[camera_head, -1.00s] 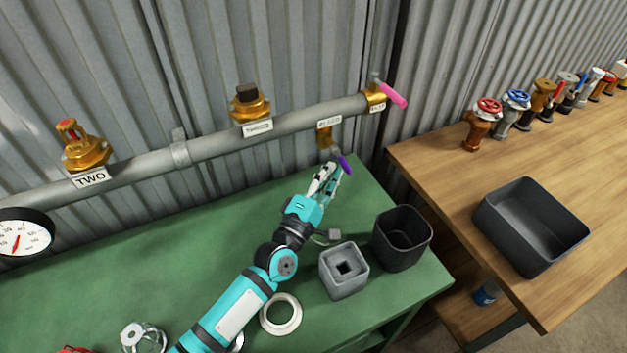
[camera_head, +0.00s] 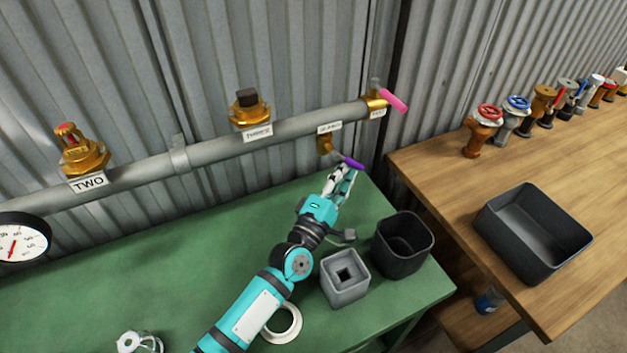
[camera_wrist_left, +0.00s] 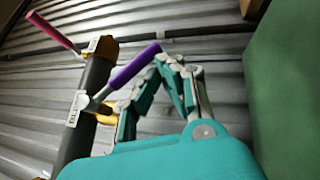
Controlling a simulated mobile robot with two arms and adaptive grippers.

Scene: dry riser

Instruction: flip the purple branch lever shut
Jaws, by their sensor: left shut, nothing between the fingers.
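The purple branch lever (camera_head: 352,162) sits on a small brass branch valve (camera_head: 325,144) below the grey pipe (camera_head: 215,147), near the pipe's right end. In the head view the lever points right and slightly down. My left gripper (camera_head: 345,172) is shut and empty, with its fingertips right at the lever's underside. In the left wrist view the purple lever (camera_wrist_left: 134,67) slants up to the right, its free end close to the fingertips (camera_wrist_left: 165,58). I cannot tell whether they touch. My right gripper is not in view.
A pink lever (camera_head: 393,101) is on the pipe's right end, above the purple one. A grey block with a square hole (camera_head: 345,290) and a dark bin (camera_head: 425,243) stand on the green bench (camera_head: 130,270). A wooden bench (camera_head: 450,190) is at right.

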